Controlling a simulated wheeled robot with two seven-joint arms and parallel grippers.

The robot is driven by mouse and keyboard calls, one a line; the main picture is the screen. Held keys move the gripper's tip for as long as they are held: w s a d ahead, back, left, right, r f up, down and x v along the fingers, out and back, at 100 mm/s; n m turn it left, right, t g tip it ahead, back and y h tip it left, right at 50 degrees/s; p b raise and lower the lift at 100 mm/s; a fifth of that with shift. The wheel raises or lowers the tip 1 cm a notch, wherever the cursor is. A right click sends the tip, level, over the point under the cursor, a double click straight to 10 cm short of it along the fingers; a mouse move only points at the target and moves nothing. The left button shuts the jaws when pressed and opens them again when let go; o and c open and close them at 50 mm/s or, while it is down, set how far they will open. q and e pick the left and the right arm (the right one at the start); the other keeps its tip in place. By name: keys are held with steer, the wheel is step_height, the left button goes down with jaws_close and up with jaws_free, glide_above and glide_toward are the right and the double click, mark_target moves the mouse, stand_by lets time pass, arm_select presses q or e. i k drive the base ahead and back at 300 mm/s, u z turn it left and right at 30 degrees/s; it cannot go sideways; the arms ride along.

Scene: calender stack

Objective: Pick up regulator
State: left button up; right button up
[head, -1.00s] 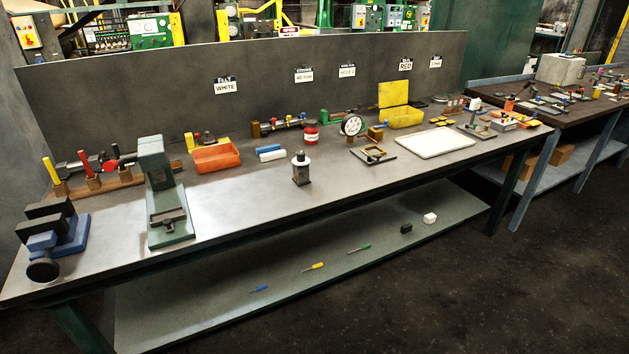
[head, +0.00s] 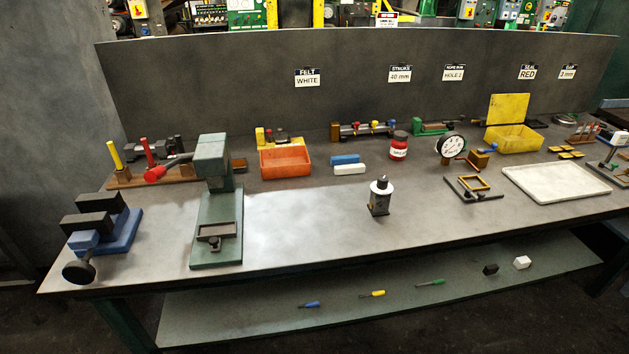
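A small dark block-shaped device with a white collar and a black knob on top, which looks like the regulator (head: 380,203), stands upright near the middle of the workbench (head: 310,210). Nothing touches it. Neither of my grippers shows in the head view.
A green press (head: 216,205) and a blue vise (head: 103,235) stand at the left. Behind are an orange bin (head: 286,162), a red jar (head: 398,147) and a dial gauge (head: 450,147). A white tray (head: 556,183) lies at the right. The bench around the device is clear.

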mark_target(379, 199)
steer(key=i, duration=1.05)
steer(key=z, duration=0.5)
